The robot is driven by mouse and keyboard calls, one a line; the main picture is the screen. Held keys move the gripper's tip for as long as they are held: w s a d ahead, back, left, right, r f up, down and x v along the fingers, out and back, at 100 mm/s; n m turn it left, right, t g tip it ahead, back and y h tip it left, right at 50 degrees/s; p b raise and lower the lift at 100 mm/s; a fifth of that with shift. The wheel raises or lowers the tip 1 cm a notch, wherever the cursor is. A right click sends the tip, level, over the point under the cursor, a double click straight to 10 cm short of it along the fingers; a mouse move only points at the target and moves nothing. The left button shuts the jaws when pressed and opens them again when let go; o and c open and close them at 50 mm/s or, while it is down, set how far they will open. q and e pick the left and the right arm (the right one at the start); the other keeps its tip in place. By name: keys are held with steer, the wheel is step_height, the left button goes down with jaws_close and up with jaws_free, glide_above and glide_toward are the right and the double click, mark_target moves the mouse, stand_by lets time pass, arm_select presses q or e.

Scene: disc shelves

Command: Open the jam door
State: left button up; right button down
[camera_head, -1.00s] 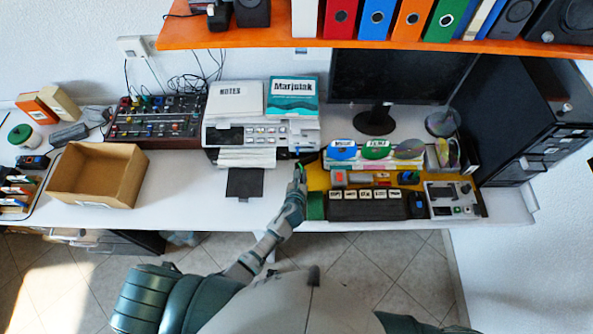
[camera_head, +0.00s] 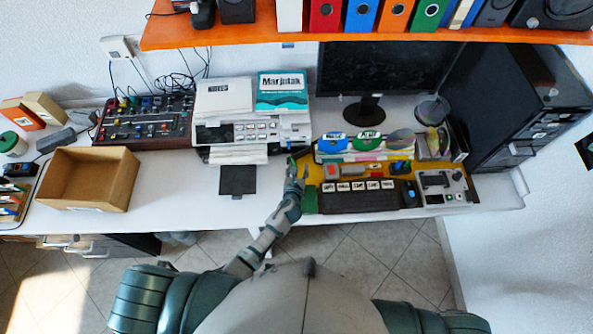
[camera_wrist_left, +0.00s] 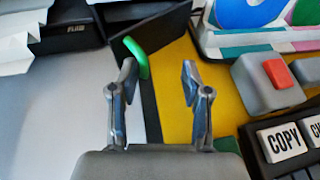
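The printer (camera_head: 252,152) stands on the white desk, with its right side near my left gripper. A dark panel (camera_wrist_left: 160,22) with a green handle (camera_wrist_left: 136,56) stands out from the printer's right side in the left wrist view; it looks like the jam door, standing at an angle. The green handle also shows small in the head view (camera_head: 291,163). My left gripper (camera_wrist_left: 159,72) is open, its fingers apart with nothing between them. Its left fingertip is close to the handle's lower end; I cannot tell whether they touch. My right gripper is out of view.
Right of the gripper, a yellow mat carries a grey block with a red button (camera_wrist_left: 278,73) and a dark keyboard (camera_head: 358,198) with labelled keys. A monitor (camera_head: 380,72) stands behind.

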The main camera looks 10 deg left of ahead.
arm_select(q)
steer(key=shift+s, duration=0.1)
stand_by(0.3)
steer(key=shift+s+r, duration=0.1)
steer(key=shift+s, duration=0.35)
steer(key=v, duration=1.1)
steer(key=shift+r, duration=0.1)
